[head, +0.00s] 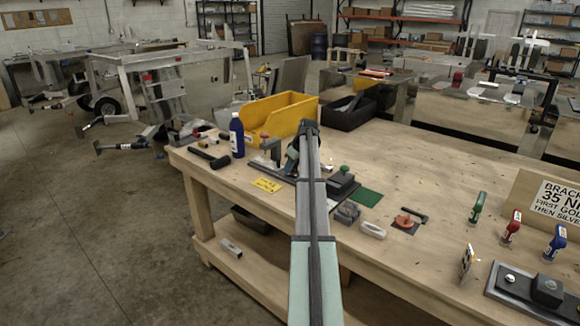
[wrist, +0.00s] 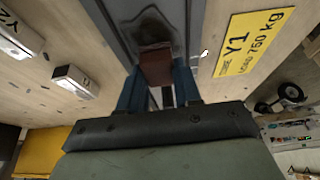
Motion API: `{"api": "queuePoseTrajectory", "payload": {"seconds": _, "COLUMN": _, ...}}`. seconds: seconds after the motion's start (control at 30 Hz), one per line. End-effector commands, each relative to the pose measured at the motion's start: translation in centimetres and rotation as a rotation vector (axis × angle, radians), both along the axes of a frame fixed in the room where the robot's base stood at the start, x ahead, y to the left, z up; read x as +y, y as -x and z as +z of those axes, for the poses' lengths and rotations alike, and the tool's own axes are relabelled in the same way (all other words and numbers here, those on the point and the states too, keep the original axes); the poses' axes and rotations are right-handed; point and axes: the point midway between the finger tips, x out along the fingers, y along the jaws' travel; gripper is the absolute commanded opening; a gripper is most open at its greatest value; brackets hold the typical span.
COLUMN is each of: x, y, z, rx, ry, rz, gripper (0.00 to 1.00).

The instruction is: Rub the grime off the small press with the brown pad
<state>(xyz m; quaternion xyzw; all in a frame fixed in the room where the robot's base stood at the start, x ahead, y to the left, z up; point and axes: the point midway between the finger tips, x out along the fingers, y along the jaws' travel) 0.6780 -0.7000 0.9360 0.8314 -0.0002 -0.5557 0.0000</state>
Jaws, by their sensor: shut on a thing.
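The brown pad (wrist: 155,66) is between the blue fingers of my gripper (wrist: 158,88) in the wrist view. The pad's far end is at a grey metal surface, which I take for the small press (wrist: 192,22). A dark patch of grime (wrist: 150,22) shows on it just beyond the pad. I cannot tell whether the pad touches the metal. In the head view the press (head: 270,149) stands on the bench behind the yellow plate, partly hidden by my arm. My gripper (head: 292,163) is beside it; the pad is hidden there.
A yellow plate marked Y1 (wrist: 250,42) lies beside the press. A green-knobbed tool (head: 342,181) and green mat (head: 366,197) lie right.

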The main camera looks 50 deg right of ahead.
Motion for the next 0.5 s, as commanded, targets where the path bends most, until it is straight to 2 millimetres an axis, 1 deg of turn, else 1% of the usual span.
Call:
{"api": "queuePoseTrajectory", "payload": {"seconds": 0.4, "x": 0.1, "y": 2.9, "z": -0.2, "rx": 0.0, "ry": 0.0, "rz": 0.0, "gripper": 0.09}}
{"api": "queuePoseTrajectory", "payload": {"seconds": 0.5, "x": 0.1, "y": 3.2, "z": -0.3, "rx": 0.0, "ry": 0.0, "rz": 0.0, "gripper": 0.09}}
